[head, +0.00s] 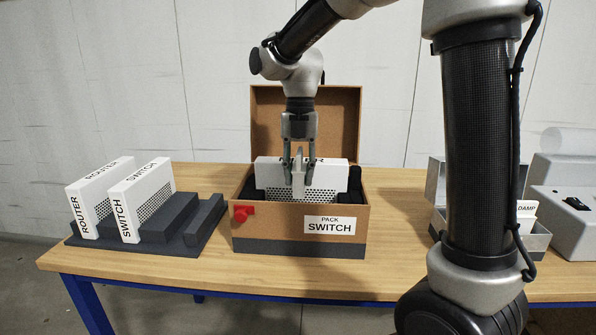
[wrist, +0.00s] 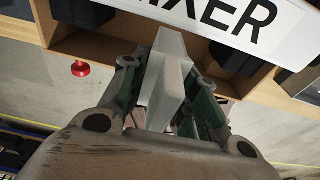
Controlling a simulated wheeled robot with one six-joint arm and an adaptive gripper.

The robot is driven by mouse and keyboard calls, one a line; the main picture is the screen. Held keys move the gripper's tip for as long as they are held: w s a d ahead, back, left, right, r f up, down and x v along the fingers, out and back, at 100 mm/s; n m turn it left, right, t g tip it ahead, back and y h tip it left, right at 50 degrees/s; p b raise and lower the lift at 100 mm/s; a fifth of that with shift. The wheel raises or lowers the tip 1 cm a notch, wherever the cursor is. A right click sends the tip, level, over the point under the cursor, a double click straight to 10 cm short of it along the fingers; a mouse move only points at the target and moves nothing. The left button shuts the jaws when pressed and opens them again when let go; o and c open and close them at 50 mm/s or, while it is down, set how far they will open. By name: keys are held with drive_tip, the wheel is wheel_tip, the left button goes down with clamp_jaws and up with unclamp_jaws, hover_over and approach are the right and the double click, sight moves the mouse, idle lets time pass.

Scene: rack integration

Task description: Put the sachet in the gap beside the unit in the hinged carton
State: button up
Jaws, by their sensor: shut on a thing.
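My gripper (head: 299,165) is shut on a pale, narrow, upright sachet (wrist: 166,75), held just in front of the unit over the open carton. In the head view the sachet (head: 298,180) covers part of the unit. The white unit (head: 328,174) with a perforated front stands in the hinged carton (head: 262,222); its label, partly hidden, ends in "IXER" in the wrist view (wrist: 235,18). The carton's lid (head: 262,110) stands open at the back. Its front label reads "PACK SWITCH". I cannot tell whether the sachet touches the carton or unit.
Dark foam pieces (head: 354,184) flank the unit. A red knob (head: 243,212) is on the carton front. At left, a dark rack (head: 205,222) holds white ROUTER and SWITCH units. At right stand a grey box (head: 538,238) with a "DAMP" card and a grey machine (head: 565,212).

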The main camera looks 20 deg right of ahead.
idle(0.3)
drive_tip(key=shift+f, duration=4.05)
drive_tip(key=o, duration=1.1)
